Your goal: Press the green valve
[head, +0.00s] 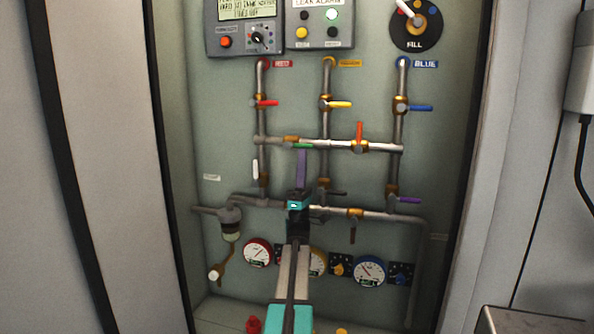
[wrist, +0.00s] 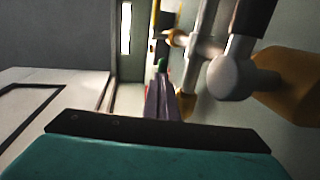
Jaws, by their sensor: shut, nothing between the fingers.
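The green valve (head: 303,146) is a small lever on the upper horizontal pipe, left of the orange-red lever. Its lever lies about level. My gripper (head: 301,154) has purple fingers, shut and empty, pointing up just below the green lever in the head view. In the wrist view the fingers (wrist: 160,88) point away from the camera, and a small green end of the valve (wrist: 162,65) shows just past their tips. I cannot tell whether the fingertips touch it.
Red (head: 267,103), yellow (head: 340,104) and blue (head: 420,108) levers sit above. The orange-red lever (head: 359,131) stands upright to the right. A white lever (head: 256,169) hangs left of my gripper, and a purple lever (head: 409,200) is lower right. Round gauges (head: 369,270) line the bottom.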

